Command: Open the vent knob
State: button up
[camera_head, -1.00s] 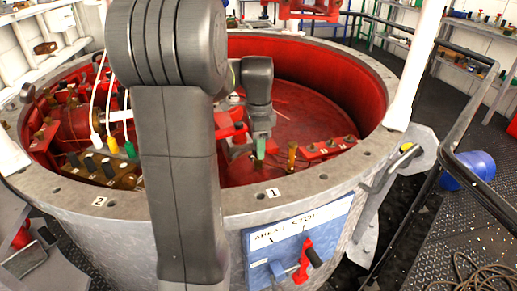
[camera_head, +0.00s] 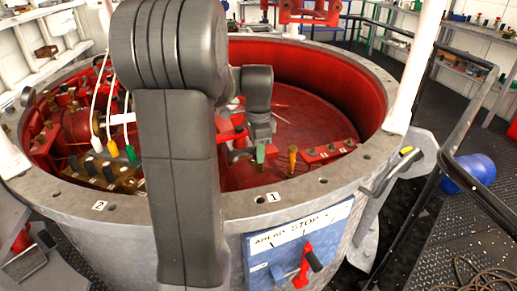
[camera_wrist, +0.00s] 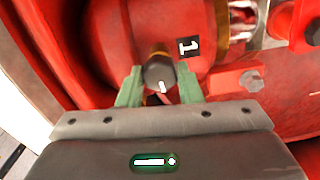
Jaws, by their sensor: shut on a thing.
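In the wrist view, a dark round knob (camera_wrist: 160,73) with a white pointer line and a brass-coloured base sits on a red housing, beside a black label marked 1. The pointer line points toward the bottom of the picture. My gripper (camera_wrist: 160,87) has its green fingers on either side of the knob and is shut on it. In the head view, my gripper (camera_head: 261,152) reaches down inside the red-lined round tub; the gripped knob cannot be made out there.
The tub's grey riveted rim (camera_head: 340,186) surrounds my gripper. A brass-coloured post (camera_head: 292,160) stands just to its right. Pipes and several valves crowd the tub's left side. A blue panel (camera_head: 298,245) with a red lever (camera_head: 304,266) is on the outside front.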

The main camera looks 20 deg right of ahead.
jog(key=n+p, duration=0.3)
jog(key=shift+r+n, duration=0.2)
jog(key=shift+n, duration=0.1)
jog(key=n+p, duration=0.3)
jog(key=n, duration=0.2)
jog(key=shift+f, duration=0.1)
jog(key=n+p, duration=0.2)
jog(key=n, duration=0.3)
jog(key=shift+f+n+p, duration=0.1)
jog(key=shift+n+p, duration=0.45)
jog(key=shift+n, duration=1.35)
jog(key=o, duration=1)
notch_tip(320, 180, up, 14)
jog(key=shift+f+p, duration=0.1)
jog(key=shift+p, duration=0.6)
